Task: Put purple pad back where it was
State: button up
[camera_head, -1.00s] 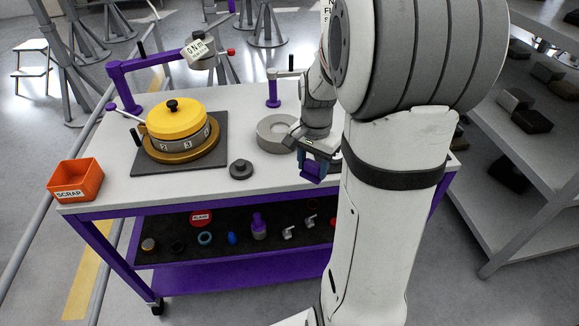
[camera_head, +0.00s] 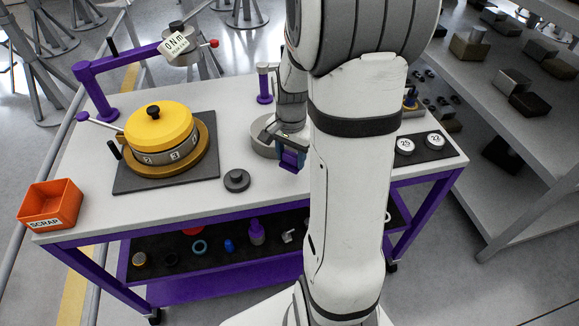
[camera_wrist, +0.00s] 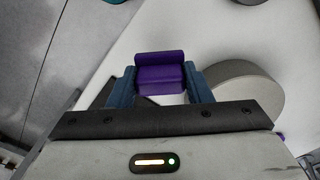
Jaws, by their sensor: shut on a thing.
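The purple pad (camera_wrist: 160,73) is a small block with a rounded upper edge. My gripper (camera_wrist: 160,84) is shut on it, with one blue finger on each side in the wrist view. I cannot tell how high above the surface the pad is. My arm hides part of the cart's right side.
A yellow-topped fixture (camera_head: 160,126) stands on a dark mat at left, below a purple arm (camera_head: 120,68). An orange SCRAP bin (camera_head: 50,204) sits at the left corner. A dark puck (camera_head: 236,180) lies mid-table. A black mat (camera_head: 436,149) with two numbered discs is at right.

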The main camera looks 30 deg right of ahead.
aim_at(292, 164)
jog(key=shift+s+d+f, duration=0.15)
jog(key=shift+f, duration=2.05)
jog(key=shift+f, duration=0.2)
jog(key=o, duration=0.9)
jog(key=shift+r, duration=0.1)
